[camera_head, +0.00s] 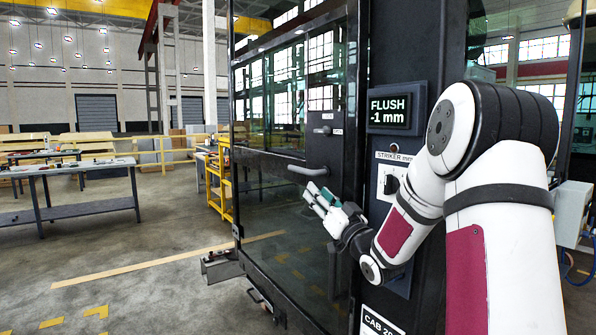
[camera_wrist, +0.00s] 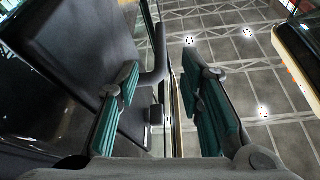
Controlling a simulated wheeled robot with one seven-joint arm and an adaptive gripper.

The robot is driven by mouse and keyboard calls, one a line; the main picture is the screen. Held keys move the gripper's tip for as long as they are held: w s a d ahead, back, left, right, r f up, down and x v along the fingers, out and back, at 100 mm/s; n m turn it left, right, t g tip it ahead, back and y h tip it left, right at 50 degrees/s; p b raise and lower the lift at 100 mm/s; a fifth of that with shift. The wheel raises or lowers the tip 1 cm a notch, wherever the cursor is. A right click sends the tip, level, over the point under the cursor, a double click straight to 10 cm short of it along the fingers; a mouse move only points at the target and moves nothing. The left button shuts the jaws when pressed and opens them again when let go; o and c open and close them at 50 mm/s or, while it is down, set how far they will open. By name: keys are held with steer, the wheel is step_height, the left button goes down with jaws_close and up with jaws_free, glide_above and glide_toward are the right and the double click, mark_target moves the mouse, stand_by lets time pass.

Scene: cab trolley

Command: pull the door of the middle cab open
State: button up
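The cab door (camera_head: 290,228) is a large glass panel in a black frame, with a black crossbar. It looks closed. A dark bent handle (camera_head: 307,170) sticks out from the crossbar. My gripper (camera_head: 316,194) is just below the handle in the head view, with its teal finger pads apart. In the wrist view my gripper (camera_wrist: 161,75) is open and the dark handle bar (camera_wrist: 159,52) shows between the fingers. I cannot tell whether either finger touches it. The fingers hold nothing.
A display (camera_head: 390,108) on the black post reads "FLUSH -1 mm". A striker panel (camera_head: 392,178) sits below it, beside my arm. A small latch (camera_head: 323,130) is above the handle. A workbench (camera_head: 75,180) and yellow cart (camera_head: 217,182) stand left, with open floor between.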

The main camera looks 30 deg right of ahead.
mark_target(298, 169)
steer(key=x, duration=1.3)
steer(key=shift+c, duration=0.6)
jaws_close()
